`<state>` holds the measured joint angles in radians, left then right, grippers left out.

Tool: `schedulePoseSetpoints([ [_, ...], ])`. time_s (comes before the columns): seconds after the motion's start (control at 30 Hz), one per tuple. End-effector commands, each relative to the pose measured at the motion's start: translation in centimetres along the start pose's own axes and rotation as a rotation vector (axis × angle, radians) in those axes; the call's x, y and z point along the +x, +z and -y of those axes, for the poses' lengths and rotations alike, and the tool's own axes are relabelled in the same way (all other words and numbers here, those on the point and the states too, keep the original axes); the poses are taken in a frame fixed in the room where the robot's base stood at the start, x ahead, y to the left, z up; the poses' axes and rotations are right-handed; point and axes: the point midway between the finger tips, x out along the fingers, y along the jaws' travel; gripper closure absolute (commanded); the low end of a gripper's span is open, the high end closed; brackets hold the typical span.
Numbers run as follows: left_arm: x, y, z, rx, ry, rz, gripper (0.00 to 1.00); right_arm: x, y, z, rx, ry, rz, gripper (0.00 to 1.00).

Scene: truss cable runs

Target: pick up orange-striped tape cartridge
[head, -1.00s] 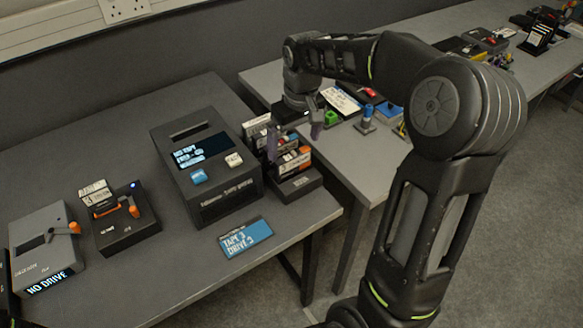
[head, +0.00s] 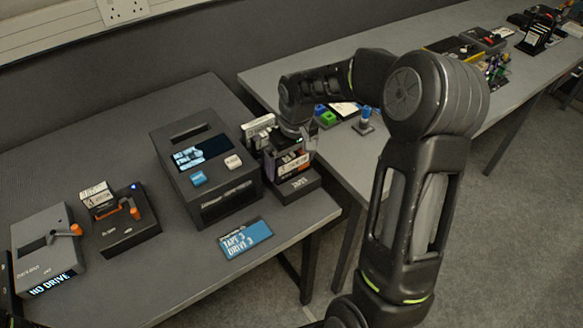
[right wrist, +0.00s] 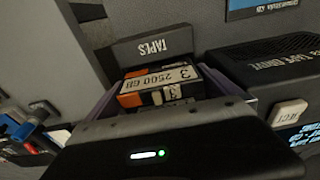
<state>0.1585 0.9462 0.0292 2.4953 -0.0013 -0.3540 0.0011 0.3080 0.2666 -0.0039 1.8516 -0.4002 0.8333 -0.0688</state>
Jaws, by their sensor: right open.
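In the head view the rack (head: 298,187) sits right of the large drive box, and the cartridge (head: 291,162) is partly covered by my right gripper. My right gripper (head: 287,150) is open above the rack, pointing down. In the right wrist view its purple-grey fingers stand on either side of the cartridges, with the gripper (right wrist: 168,92) around them; contact cannot be told. Other cartridges behind are mostly hidden.
The tape drive box (head: 205,165) stands close left of the rack. A blue card reading TAPE 3 DRIVE 3 (head: 246,237) lies in front. Two smaller devices, one grey (head: 45,250) and one black (head: 120,225), stand at the left. A second table holds small blue and green parts.

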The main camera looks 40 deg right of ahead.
Motion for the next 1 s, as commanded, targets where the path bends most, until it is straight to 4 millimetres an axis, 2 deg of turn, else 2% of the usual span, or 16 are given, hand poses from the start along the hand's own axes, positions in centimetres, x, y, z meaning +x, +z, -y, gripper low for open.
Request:
schedulePoseSetpoints([
  [0.63, -0.01, 0.01, 0.00, 0.000, 0.000, 0.000, 1.00, 0.27, 0.00, -0.02, 0.001, 0.000, -0.001, 0.01],
  [1.0, -0.02, 0.01, 0.00, 0.000, 0.000, 0.000, 1.00, 0.27, 0.00, -0.02, 0.001, 0.000, -0.001, 0.31],
])
